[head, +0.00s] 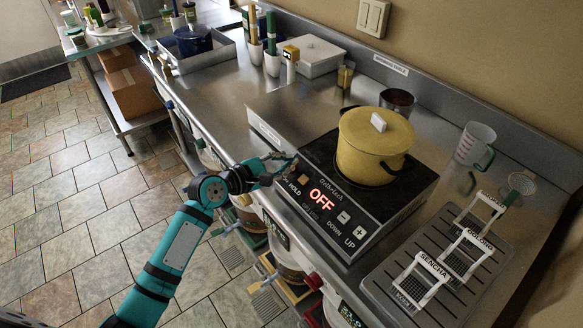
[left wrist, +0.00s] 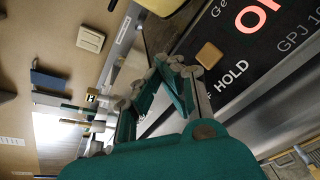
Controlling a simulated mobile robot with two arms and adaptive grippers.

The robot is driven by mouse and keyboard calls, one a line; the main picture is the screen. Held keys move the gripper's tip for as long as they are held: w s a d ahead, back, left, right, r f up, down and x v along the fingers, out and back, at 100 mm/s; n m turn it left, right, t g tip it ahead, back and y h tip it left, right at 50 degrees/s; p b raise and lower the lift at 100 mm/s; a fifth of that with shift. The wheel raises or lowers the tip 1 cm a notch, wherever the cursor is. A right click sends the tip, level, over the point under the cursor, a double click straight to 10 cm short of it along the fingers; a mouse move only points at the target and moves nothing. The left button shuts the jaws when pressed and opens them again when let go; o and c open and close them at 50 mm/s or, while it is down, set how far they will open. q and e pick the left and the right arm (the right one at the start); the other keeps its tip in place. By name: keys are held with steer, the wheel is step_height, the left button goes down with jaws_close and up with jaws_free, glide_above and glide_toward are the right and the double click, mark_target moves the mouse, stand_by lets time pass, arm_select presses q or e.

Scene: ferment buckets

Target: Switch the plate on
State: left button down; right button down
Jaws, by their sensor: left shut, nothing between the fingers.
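The plate is a black and steel hotplate (head: 363,222) on the steel counter, its red display (head: 322,199) reading OFF. A yellow lidded pot (head: 374,148) stands on it. The panel has a HOLD label, DOWN and UP keys (head: 351,223), and a small tan square button (left wrist: 208,55) beside HOLD in the left wrist view. My left gripper (head: 284,161) is shut and empty at the plate's left front corner, close to the HOLD end. In the left wrist view its fingertips (left wrist: 179,64) appear just left of the tan button; I cannot tell whether they touch anything. My right gripper is not in view.
A slatted tray (head: 440,262) with labelled white holders lies right of the plate. A measuring jug (head: 475,145) and a dark cup (head: 397,101) stand behind. Buckets (head: 290,268) sit below the counter's front edge. The counter left of the plate has bare room.

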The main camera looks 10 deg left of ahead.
arm_select(q)
steer(key=shift+f, duration=0.1)
stand_by(0.3)
steer(key=shift+w+d+f, duration=0.15)
steer(key=shift+w+f, duration=0.05)
steer(key=shift+f, duration=0.1)
steer(key=shift+w+d+f, duration=0.15)
steer(key=shift+f, duration=0.25)
stand_by(0.7)
steer(key=shift+s+r+p, duration=0.2)
steer(key=shift+r+p, duration=0.4)
steer(key=shift+p, duration=0.15)
steer(key=shift+s+a+r, duration=0.2)
steer(key=shift+a, duration=0.1)
steer(key=shift+p, duration=0.3)
